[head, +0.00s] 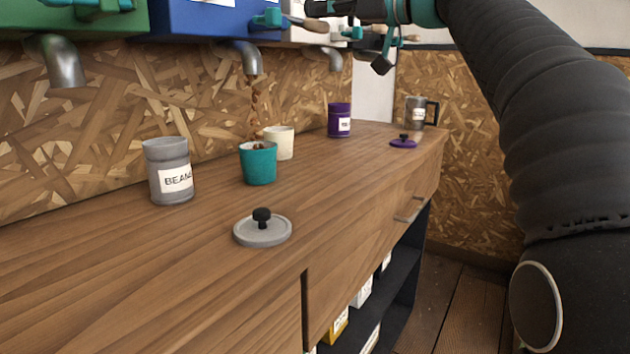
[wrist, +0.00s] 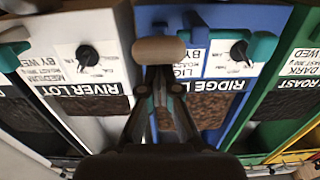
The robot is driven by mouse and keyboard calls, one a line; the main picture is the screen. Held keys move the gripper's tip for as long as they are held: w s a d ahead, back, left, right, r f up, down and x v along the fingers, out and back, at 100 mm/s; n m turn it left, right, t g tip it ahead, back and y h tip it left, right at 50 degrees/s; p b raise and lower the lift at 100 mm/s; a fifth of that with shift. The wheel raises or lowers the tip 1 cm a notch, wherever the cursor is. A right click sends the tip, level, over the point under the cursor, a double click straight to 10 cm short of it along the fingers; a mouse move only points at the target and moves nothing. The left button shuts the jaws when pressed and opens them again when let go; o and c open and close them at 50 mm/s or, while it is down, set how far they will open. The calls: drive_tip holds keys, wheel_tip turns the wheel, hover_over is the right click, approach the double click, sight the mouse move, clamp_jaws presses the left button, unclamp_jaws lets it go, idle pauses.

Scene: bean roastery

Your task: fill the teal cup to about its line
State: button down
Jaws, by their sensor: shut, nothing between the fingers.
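The teal cup (head: 258,166) stands upright on the wooden counter, under the metal spout (head: 246,58) of the blue bin (head: 205,22). A stream of brown beans (head: 255,105) falls from that spout into the cup, and some beans show near its rim. Its line and exact level cannot be made out. A wooden-tipped lever (head: 306,25) with a teal base sticks out from the blue bin. My gripper (head: 312,8) is shut and empty, close to this lever; in the wrist view its fingertips (wrist: 160,78) are by the tan handle (wrist: 158,50). Contact is unclear.
A cream cup (head: 279,143) stands just behind the teal cup. A grey beans canister (head: 169,172) and a grey lid (head: 263,229) are nearer. A purple canister (head: 339,120), purple lid (head: 403,142) and metal mug (head: 415,112) stand farther back. The counter's front right is clear.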

wheel_tip(320, 180, up, 6)
drive_tip(key=p, duration=0.5)
wheel_tip(320, 180, up, 2)
drive_tip(key=shift+r+p, duration=0.2)
drive_tip(key=shift+p, duration=0.25)
